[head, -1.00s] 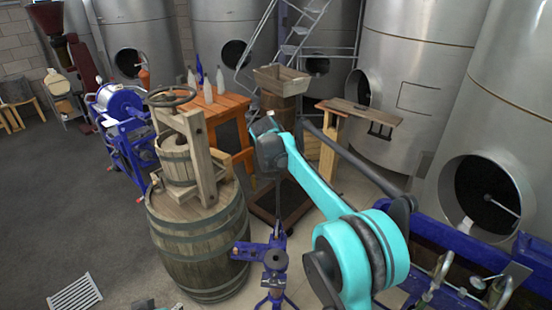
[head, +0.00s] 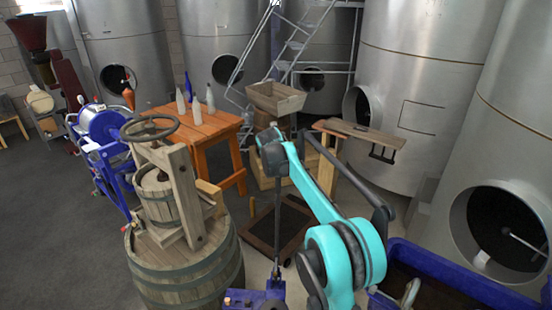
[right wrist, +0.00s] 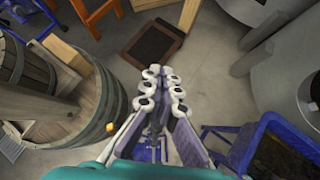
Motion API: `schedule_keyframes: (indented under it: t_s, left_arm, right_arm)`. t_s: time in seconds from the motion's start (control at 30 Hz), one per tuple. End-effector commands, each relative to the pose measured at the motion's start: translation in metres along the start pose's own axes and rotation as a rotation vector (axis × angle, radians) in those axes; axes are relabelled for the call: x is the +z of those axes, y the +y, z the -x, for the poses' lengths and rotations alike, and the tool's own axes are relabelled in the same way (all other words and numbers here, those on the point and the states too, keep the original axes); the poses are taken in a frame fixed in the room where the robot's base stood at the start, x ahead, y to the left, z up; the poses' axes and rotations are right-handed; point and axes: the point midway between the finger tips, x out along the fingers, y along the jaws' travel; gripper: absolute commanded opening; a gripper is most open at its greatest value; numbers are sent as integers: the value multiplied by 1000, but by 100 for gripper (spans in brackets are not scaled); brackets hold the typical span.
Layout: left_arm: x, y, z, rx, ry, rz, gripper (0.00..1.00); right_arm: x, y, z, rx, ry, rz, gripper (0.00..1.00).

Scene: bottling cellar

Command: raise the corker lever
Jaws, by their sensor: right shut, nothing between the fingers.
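The blue corker stand (head: 250,298) is at the bottom of the head view, mostly cut off. A thin dark upright rod (head: 276,235) runs between it and the end of my teal arm; I cannot tell whether it is the lever. In the right wrist view my right gripper (right wrist: 164,78) has its pale fingers close together, shut and empty. Blue corker parts (right wrist: 150,148) show below and behind the fingers, largely hidden by them. No lever is clearly visible there. My left gripper is not in view.
A barrel (head: 190,275) with a wooden press stands left of the corker. A blue bin (head: 450,270) is on the right. Behind are an orange table (head: 200,130) with bottles, a wooden bench (head: 360,135) and steel tanks.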

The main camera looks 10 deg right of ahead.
Motion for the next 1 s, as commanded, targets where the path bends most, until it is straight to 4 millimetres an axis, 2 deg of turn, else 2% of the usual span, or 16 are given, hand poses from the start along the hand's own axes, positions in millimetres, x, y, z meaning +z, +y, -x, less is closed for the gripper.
schedule_keyframes:
  t_s: [0.37, 0.47, 0.57, 0.8, 1.0]
  left_arm:
    - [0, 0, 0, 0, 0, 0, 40]
    - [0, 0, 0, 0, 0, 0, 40]
    - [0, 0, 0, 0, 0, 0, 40]
    - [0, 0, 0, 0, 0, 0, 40]
    - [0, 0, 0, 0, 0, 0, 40]
  right_arm:
    - [0, 0, 1, 0, 0, 1, 0]
    - [1, 0, 7, 1, 0, 1, 0]
    - [0, 0, 21, 1, -1, 1, 0]
    - [0, 0, 73, 1, -2, 2, 0]
    - [-1, 0, 108, 1, -2, 0, 0]
